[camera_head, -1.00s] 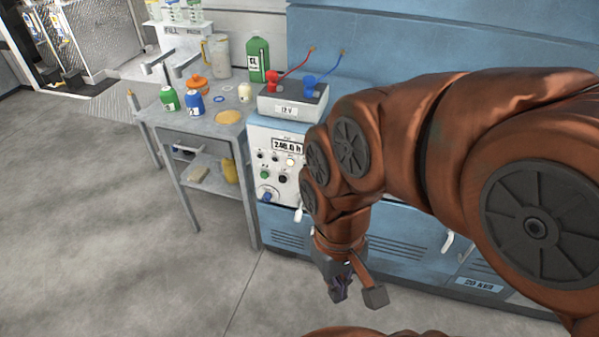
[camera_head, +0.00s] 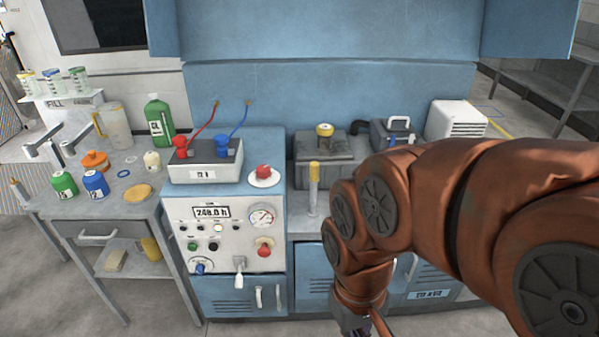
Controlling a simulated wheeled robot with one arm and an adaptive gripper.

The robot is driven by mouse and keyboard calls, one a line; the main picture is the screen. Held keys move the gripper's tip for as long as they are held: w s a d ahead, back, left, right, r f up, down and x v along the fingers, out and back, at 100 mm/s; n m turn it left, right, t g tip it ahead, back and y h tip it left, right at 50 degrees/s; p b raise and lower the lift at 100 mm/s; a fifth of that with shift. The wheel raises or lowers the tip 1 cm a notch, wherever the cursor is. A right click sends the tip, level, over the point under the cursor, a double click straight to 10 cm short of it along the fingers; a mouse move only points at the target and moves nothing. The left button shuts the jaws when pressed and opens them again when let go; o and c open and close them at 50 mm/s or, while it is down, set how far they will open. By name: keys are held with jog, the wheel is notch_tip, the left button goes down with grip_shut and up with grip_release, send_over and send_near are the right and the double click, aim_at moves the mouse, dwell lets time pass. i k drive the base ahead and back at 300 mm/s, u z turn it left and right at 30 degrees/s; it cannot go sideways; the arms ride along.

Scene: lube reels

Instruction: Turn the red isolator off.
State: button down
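A red knob (camera_head: 263,171) sits on a pale round plate on top of the blue cabinet, right of the battery. A second red knob (camera_head: 264,248) is on the white front panel (camera_head: 221,219), below the round gauge. I cannot tell from their looks alone which is the isolator. My gripper (camera_head: 364,331) hangs at the bottom edge, right of and lower than both knobs and apart from them. Its fingers are mostly cut off, so their opening is hidden.
The battery (camera_head: 205,165) has red and blue clamps. A grey lever (camera_head: 239,272) juts from the panel's lower edge. A yellow-topped post (camera_head: 314,185) stands right of the cabinet. A side table (camera_head: 145,212) holds bottles. Floor is clear at lower left.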

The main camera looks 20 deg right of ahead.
aim_at(263, 171)
jog(key=u, duration=0.1)
jog(key=k, duration=0.35)
jog(key=z, duration=0.15)
jog(key=i, duration=0.95)
jog(key=u, duration=0.8)
